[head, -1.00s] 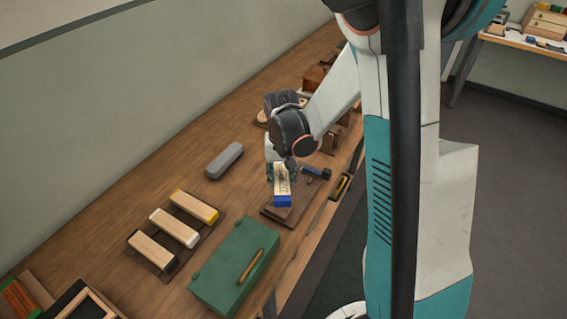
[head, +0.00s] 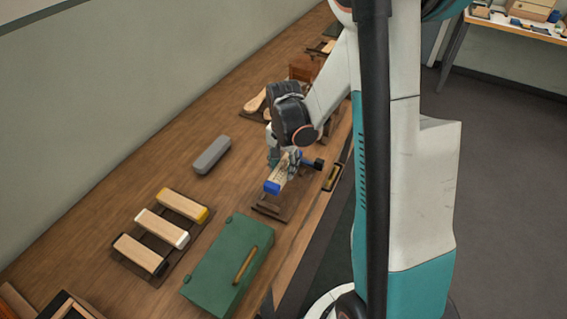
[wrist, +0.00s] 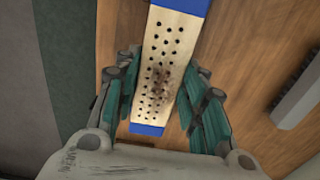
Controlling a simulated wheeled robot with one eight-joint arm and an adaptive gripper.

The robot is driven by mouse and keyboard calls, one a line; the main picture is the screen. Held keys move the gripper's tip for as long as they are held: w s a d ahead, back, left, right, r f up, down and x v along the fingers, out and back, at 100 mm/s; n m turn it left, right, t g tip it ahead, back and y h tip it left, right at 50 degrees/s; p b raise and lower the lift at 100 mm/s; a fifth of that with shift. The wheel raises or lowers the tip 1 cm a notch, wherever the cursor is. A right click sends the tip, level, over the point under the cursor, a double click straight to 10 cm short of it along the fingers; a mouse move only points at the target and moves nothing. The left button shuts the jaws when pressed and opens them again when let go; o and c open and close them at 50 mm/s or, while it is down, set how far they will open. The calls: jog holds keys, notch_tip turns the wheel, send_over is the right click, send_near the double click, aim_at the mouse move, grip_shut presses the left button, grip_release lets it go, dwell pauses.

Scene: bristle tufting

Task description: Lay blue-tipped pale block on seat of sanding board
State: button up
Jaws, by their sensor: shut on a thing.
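The pale block with blue ends (head: 280,180) is in my gripper (head: 287,163), tilted in the head view with one blue end toward the lower left. In the wrist view the block (wrist: 166,45) runs between the teal fingers of my gripper (wrist: 163,85), its face full of small dark holes and a brown smudge. The fingers are closed along its two long sides. The sanding board (head: 270,211) is a dark brown board beneath and in front of the block. The block and my gripper hide much of it, including the seat. I cannot tell whether the block touches it.
A green case (head: 228,265) stands near the board toward the front. Several pale blocks with other coloured ends lie on a dark rack (head: 148,227) at left. A grey bar (head: 211,155) lies behind. A small dark tray (head: 333,176) sits at the table's right edge.

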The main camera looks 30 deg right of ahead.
jog(key=shift+f, duration=0.6)
jog(key=shift+b, duration=0.5)
dwell(0.8)
jog(key=shift+f+b, duration=1.8)
jog(key=shift+f, duration=0.25)
jog(key=shift+f+b, duration=0.35)
jog(key=o, duration=1.2)
jog(key=o, duration=0.4)
jog(key=shift+o, duration=0.2)
jog(key=shift+r, duration=0.1)
